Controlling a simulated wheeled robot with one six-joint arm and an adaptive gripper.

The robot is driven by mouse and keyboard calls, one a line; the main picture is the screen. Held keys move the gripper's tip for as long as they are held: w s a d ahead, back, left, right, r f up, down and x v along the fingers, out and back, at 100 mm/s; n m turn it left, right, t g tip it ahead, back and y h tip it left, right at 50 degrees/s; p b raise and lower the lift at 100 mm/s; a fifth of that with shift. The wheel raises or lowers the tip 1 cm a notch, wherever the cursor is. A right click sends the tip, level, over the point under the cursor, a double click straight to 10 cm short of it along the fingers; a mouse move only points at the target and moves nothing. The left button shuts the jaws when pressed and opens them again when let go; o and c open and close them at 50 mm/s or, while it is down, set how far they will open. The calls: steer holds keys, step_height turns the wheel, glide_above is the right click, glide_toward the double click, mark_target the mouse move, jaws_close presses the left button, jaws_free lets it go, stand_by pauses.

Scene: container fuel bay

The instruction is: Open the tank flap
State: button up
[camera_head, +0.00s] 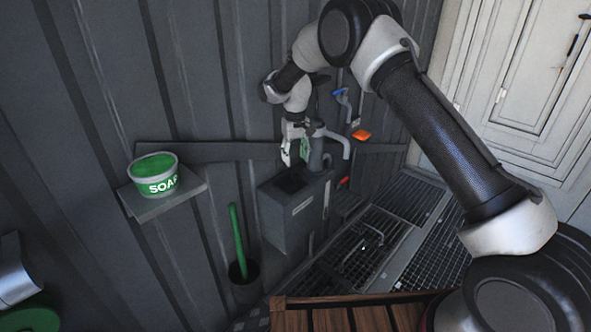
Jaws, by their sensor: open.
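A grey box-shaped tank (290,225) with a small label is mounted on the corrugated wall. Its top has a dark area (291,184); I cannot tell whether this is an opening or a flap. My gripper (294,155) points down just above the back of the tank top and is open. A green piece (306,149) shows right beside the fingers; I cannot tell what it belongs to or whether they touch it. A grey pipe with a curved spout (338,142) stands right of the gripper. No flap can be made out clearly.
A tub of soap (155,175) sits on a small wall shelf (165,207) at left. A green-handled brush (237,240) stands in a dark holder (245,280). An orange item (361,135) is on the wall at right. Metal grating (425,262) covers the floor.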

mark_target(296, 175)
step_height(296, 175, down, 7)
steer(key=shift+f, duration=0.1)
stand_by(0.3)
steer(key=shift+s, duration=0.1)
jaws_close()
